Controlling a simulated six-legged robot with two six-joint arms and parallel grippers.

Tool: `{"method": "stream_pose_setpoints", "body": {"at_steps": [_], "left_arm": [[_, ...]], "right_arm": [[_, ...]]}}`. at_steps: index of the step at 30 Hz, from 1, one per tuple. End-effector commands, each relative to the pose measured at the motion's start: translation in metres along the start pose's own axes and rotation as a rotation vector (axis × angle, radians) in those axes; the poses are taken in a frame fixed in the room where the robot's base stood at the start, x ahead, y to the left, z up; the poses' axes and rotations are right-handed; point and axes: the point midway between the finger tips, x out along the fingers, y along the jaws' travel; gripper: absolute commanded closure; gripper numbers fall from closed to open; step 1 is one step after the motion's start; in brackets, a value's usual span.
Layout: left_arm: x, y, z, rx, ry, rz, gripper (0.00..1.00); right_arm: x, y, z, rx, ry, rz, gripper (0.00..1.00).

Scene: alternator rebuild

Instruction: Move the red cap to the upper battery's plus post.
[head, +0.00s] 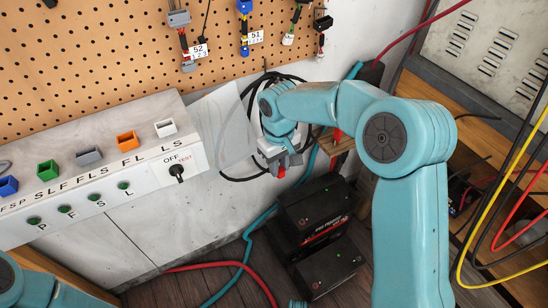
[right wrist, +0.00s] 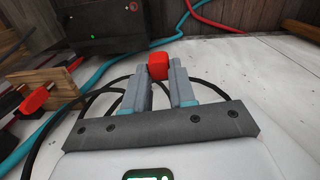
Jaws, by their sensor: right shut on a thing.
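My right gripper (head: 280,168) is shut on the red cap (head: 282,173) above the floor, in front of the white wall. In the right wrist view the red cap (right wrist: 158,65) sits between the fingertips (right wrist: 164,78). The upper battery (head: 316,203), a black box, is below and right of the gripper in the head view, apart from the cap. It has a small red mark (head: 307,222) and a small green one on top. Its dark body also shows in the right wrist view (right wrist: 105,28). My left gripper is out of view; only part of its arm shows.
A lower black battery (head: 330,270) stands in front of the upper one. Teal (head: 247,250) and red hoses run over the floor. Black cable loops hang behind the gripper. A wooden bracket (head: 340,146) with red parts is close on the right. A switch panel (head: 100,205) stands left.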

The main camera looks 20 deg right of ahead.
Motion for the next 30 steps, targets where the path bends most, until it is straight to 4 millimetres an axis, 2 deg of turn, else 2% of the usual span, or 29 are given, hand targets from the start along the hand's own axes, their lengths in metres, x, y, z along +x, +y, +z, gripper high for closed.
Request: {"method": "stream_pose_setpoints", "body": {"at_steps": [1, 5, 9, 12, 15, 18, 26, 30], "left_arm": [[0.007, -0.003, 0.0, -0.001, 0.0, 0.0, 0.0], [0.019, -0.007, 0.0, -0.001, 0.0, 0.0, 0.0], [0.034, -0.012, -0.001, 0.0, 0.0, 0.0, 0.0], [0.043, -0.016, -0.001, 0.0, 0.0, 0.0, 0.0], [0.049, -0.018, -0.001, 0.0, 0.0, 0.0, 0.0], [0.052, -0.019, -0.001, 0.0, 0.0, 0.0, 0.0], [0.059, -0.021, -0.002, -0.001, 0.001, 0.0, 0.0], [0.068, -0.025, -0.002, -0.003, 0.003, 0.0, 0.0]], "right_arm": [[0.021, 0.006, 0.0, -0.007, -0.006, 0.001, 0.9], [0.07, 0.022, 0.001, -0.03, -0.008, 0.005, 0.9], [0.132, 0.043, 0.01, -0.048, -0.011, 0.007, 0.9], [0.171, 0.055, 0.019, -0.051, -0.008, 0.003, 0.9], [0.198, 0.063, 0.028, -0.049, -0.005, -0.002, 0.9], [0.214, 0.068, 0.034, -0.047, -0.002, -0.006, 0.9], [0.231, 0.071, 0.036, -0.047, 0.002, -0.008, 0.9], [0.246, 0.071, 0.037, -0.048, 0.0, -0.008, 0.9]]}}
